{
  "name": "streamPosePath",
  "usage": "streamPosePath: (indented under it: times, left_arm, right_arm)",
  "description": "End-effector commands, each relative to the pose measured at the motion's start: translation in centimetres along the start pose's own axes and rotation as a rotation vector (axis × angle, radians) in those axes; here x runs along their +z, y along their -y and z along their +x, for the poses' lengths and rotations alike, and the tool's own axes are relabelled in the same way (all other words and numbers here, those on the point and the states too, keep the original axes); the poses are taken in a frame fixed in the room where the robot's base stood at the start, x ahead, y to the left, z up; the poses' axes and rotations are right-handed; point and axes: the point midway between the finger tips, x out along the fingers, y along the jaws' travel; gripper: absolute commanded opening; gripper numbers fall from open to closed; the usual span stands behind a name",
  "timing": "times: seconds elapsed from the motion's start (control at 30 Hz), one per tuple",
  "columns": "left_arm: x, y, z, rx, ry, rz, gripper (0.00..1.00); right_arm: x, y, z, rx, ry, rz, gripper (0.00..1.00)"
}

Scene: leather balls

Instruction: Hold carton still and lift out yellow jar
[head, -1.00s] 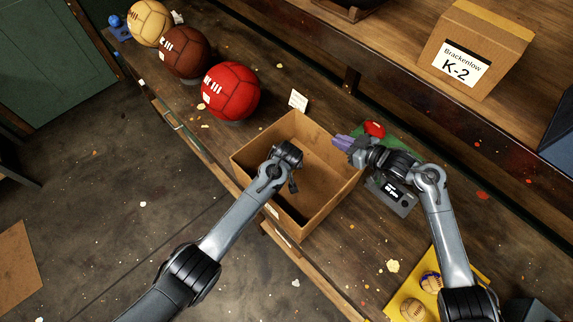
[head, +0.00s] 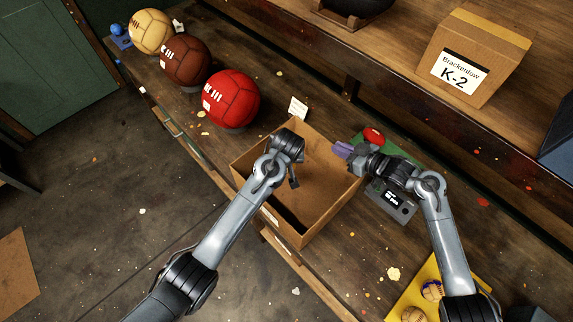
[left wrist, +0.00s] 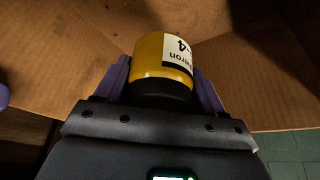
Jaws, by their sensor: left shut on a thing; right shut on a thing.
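The open cardboard carton (head: 283,218) stands on the workbench. My right gripper (head: 341,151), with purple fingers, is shut on the carton's wall near its far right corner. My left gripper (left wrist: 163,85) is over the carton's opening and is shut on the yellow jar (left wrist: 155,54). The jar has a dark end toward the gripper and a white label with black print. In the left wrist view the jar sits between the purple fingers, with the carton's brown cardboard behind it. In the head view my left wrist hides the jar.
Red (head: 231,99), brown (head: 185,62) and tan (head: 150,31) balls line the bench at upper left. A red button (head: 374,136) and a grey device (head: 391,200) are right of the carton. The K-2 box (head: 474,55) stands on the shelf. A yellow tray (head: 430,275) holds small balls.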

Motion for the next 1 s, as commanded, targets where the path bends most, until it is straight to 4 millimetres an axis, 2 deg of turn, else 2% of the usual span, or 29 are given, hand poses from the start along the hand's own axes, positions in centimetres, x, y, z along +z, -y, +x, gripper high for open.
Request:
streamPosePath:
  times: [0.17,0.47,0.5,0.67,1.0]
  left_arm:
    - [-0.53,-0.02,-1.24,0.001,-0.001,-0.001,0.30]
    - [-0.59,-0.03,-1.43,0.001,-0.001,0.000,0.30]
    - [-0.59,-0.03,-1.42,0.001,-0.001,0.000,0.30]
    - [-0.59,-0.03,-1.41,0.001,-0.001,0.000,0.30]
    - [-0.59,-0.03,-1.40,0.001,-0.001,0.000,0.30]
  right_arm:
    - [0.00,0.02,0.01,0.000,0.000,0.000,0.00]
    - [0.00,0.02,0.01,0.000,0.000,0.000,0.00]
    - [0.00,0.02,0.01,0.000,0.000,0.000,0.16]
    - [0.00,0.02,0.01,0.000,0.000,0.000,0.39]
    - [0.01,-0.02,-0.21,0.000,0.000,0.000,0.39]
